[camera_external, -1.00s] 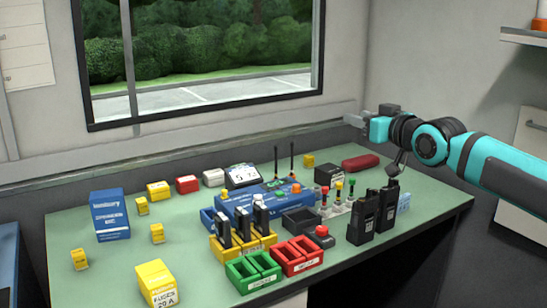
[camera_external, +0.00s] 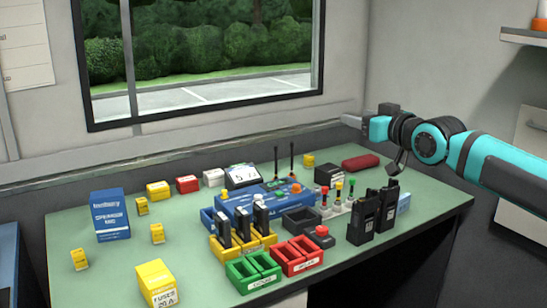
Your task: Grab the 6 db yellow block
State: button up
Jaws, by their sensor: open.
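Several small yellow blocks stand on the green tabletop: one at the front left (camera_external: 80,259), one to its right (camera_external: 157,233), one farther back (camera_external: 142,206), and one at the back right (camera_external: 309,160). Their markings are too small to read, so I cannot tell which is the 6 db one. My gripper (camera_external: 350,121) is open and empty. It is above the back right of the table, near the wall, pointing left. The back-right yellow block is below and left of it in the picture. No block is touched by the gripper.
A blue console (camera_external: 262,203) with antennas, green bins (camera_external: 253,272), red bins (camera_external: 297,256) and black radios (camera_external: 363,219) crowd the middle and right. A red case (camera_external: 360,162) lies below my gripper.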

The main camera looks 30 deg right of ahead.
jog(key=w+d+r+n+g+h, duration=0.1)
jog(key=w+n+g, duration=0.1)
jog(key=w, duration=0.4)
jog(key=w+d+r+n+g, duration=0.1)
jog(key=w+d+n+g, duration=0.1)
jog(key=w, duration=0.5)
jog(key=n+g+y, duration=0.1)
jog(key=n+g, duration=1.2)
jog(key=n, duration=0.1)
send_over(313, 156)
notch_tip(313, 156, down, 14)
notch_tip(313, 156, down, 17)
jog(key=shift+r, duration=0.15)
jog(key=c, duration=1.1)
